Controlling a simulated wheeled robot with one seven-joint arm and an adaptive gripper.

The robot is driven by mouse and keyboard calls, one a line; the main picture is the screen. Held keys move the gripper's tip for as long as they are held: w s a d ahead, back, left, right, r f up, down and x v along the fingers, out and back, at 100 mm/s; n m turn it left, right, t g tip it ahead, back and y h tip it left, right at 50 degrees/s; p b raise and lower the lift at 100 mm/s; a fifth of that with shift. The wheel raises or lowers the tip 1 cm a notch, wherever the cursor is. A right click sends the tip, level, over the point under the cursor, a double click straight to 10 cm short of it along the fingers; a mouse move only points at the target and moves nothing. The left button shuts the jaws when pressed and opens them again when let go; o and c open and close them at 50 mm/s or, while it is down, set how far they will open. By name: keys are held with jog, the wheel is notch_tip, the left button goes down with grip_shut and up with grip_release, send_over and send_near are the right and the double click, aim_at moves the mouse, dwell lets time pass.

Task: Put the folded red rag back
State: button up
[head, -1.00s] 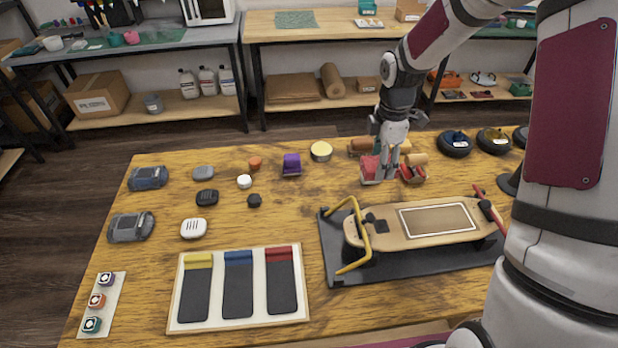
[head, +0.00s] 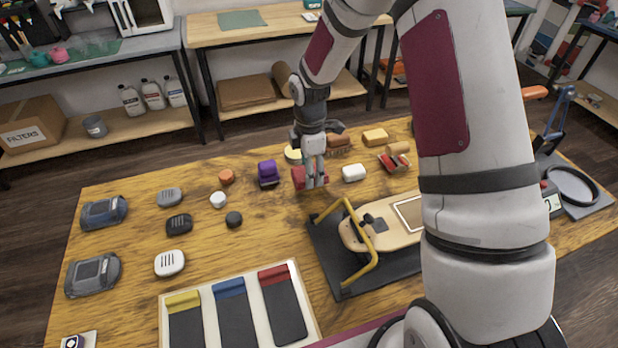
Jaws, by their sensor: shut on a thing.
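My gripper (head: 314,182) is shut on the folded red rag (head: 299,178), which shows on the left side of the fingers. It holds the rag over the back middle of the table; the height above the wood is hard to tell. A white tray (head: 314,312) lies at the front. It has three dark slots side by side, with a yellow band (head: 183,301), a blue band (head: 230,288) and a red band (head: 275,274) at their far ends. No rag shows in the visible slot parts. The tray's near edge is out of view.
A skateboard (head: 384,233) with a yellow bar frame (head: 372,250) stands on a dark mat right of the tray, partly behind my arm. Bare wood lies between gripper and tray.

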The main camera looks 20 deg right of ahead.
jog(key=shift+f, duration=1.65)
jog(key=shift+f, duration=0.1)
jog(key=o, duration=1.1)
